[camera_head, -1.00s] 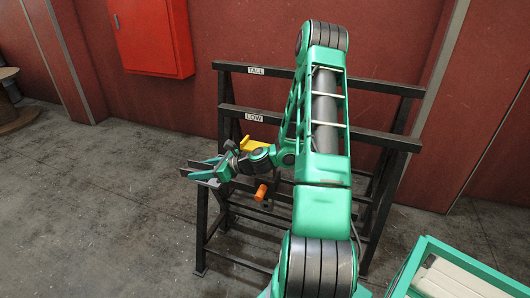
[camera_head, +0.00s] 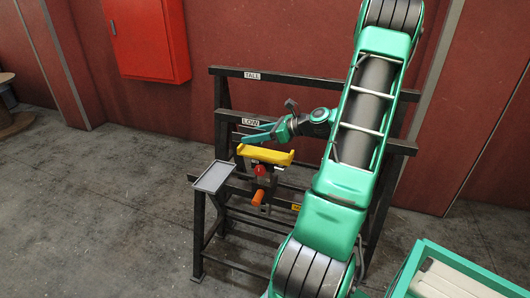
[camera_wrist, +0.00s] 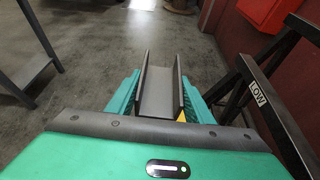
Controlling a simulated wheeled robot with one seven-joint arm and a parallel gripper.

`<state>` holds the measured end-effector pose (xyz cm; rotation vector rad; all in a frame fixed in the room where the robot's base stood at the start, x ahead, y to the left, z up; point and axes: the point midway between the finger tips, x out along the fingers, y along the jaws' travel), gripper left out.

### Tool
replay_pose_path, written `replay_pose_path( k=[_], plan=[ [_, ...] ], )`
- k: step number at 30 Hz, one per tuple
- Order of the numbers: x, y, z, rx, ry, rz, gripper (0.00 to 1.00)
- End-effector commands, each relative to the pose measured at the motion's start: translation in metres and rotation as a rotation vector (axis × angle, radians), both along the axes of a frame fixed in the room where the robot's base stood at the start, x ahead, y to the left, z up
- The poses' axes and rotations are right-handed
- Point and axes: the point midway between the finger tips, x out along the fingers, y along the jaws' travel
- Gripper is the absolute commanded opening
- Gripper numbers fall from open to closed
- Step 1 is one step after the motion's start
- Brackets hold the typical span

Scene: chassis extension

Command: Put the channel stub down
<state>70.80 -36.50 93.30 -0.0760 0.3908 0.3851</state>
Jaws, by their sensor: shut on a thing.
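The channel stub (camera_wrist: 158,92) is a grey U-shaped piece with dark upright sides. In the wrist view it points away from me, between the two teal fingers of my gripper (camera_wrist: 157,98). In the head view my gripper (camera_head: 258,134) points left, just above or behind a yellow cradle-like piece (camera_head: 265,155) in the picture; the height gap cannot be told. A bit of yellow (camera_wrist: 181,116) shows at the stub's right side. A grey, rimmed tray (camera_head: 213,177) lies left of the yellow piece, apart from my gripper. The stub is hard to make out in the head view.
A dark rack has a LOW rail (camera_head: 310,130) and a TALL rail (camera_head: 310,82) behind it. An orange knob (camera_head: 258,197) and a red knob (camera_head: 260,170) sit below the yellow piece. A teal crate (camera_head: 440,275) stands front right.

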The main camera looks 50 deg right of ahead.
Motion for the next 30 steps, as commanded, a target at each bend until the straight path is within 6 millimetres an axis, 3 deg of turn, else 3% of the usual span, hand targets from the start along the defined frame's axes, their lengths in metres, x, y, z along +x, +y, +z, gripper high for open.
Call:
replay_pose_path(
  k=[6,12,20,30],
  plan=[
    [-0.008,-0.040,-0.024,0.001,-0.003,-0.001,0.04],
    [-0.013,-0.064,-0.039,-0.001,-0.003,0.001,0.04],
    [-0.014,-0.070,-0.050,0.002,-0.002,0.002,0.04],
    [-0.014,-0.069,-0.084,0.001,-0.003,0.003,0.04]
  ],
)
